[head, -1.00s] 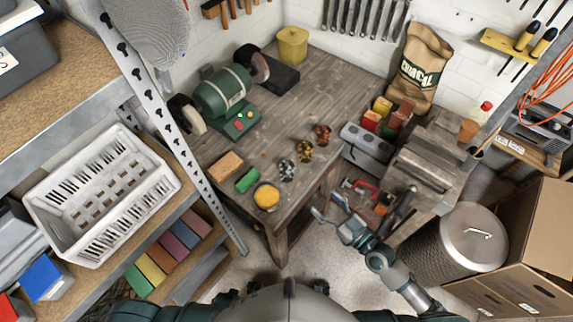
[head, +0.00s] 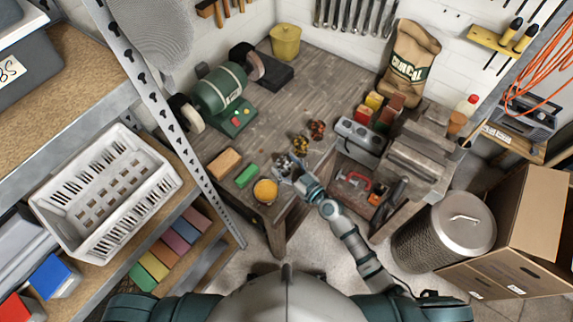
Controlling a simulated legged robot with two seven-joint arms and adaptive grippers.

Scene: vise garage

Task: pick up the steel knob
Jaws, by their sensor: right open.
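The steel knob (head: 282,162) is a small silvery piece near the front edge of the wooden workbench (head: 262,128). My right gripper (head: 290,169) reaches in from the lower right and is open at the knob, covering part of it. I cannot tell whether the fingers touch it or stand around it. A brass-coloured knob (head: 299,144) and a copper-coloured knob (head: 317,129) sit just behind it in a row. My left gripper is not in view.
A green bench grinder (head: 222,92) stands behind.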

